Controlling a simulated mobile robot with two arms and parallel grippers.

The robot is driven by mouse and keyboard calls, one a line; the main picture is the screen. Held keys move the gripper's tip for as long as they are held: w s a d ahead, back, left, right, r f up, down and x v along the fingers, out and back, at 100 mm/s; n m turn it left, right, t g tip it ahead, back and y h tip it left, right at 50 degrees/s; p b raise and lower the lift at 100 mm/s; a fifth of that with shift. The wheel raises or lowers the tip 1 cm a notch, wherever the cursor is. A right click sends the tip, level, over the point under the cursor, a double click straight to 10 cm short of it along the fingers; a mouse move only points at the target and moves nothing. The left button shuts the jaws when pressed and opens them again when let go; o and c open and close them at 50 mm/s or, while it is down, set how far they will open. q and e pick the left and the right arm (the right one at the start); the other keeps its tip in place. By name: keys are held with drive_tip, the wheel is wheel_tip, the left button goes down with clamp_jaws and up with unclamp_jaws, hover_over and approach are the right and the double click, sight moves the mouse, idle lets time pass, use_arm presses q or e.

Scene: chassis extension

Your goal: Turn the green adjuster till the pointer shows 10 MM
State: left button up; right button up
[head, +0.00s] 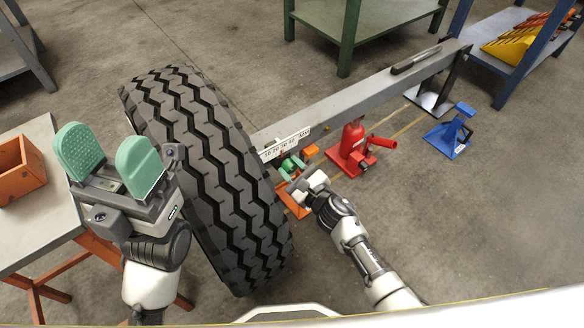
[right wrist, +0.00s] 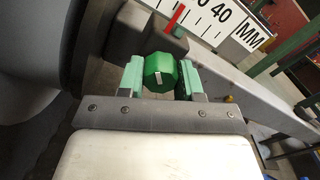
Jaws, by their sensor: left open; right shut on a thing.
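In the head view this gripper (head: 292,172) is at the beam's near end, beside the tire. The red pointer (right wrist: 175,18) stands at the white scale (right wrist: 228,22), left of a partly cut-off number and the 40. The exact reading cannot be told. My left gripper (head: 110,160) is open and empty, left of the tire.
A large tire (head: 205,165) stands between my arms. The grey beam (head: 350,98) runs to the back right, with a red jack (head: 352,148) and a blue stand (head: 449,135) nearby. A table (head: 50,220) with an orange box (head: 20,168) is at left. The right floor is clear.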

drive_tip(key=shift+m, duration=0.4)
drive_tip(key=shift+m, duration=2.9)
drive_tip(key=o, duration=0.9)
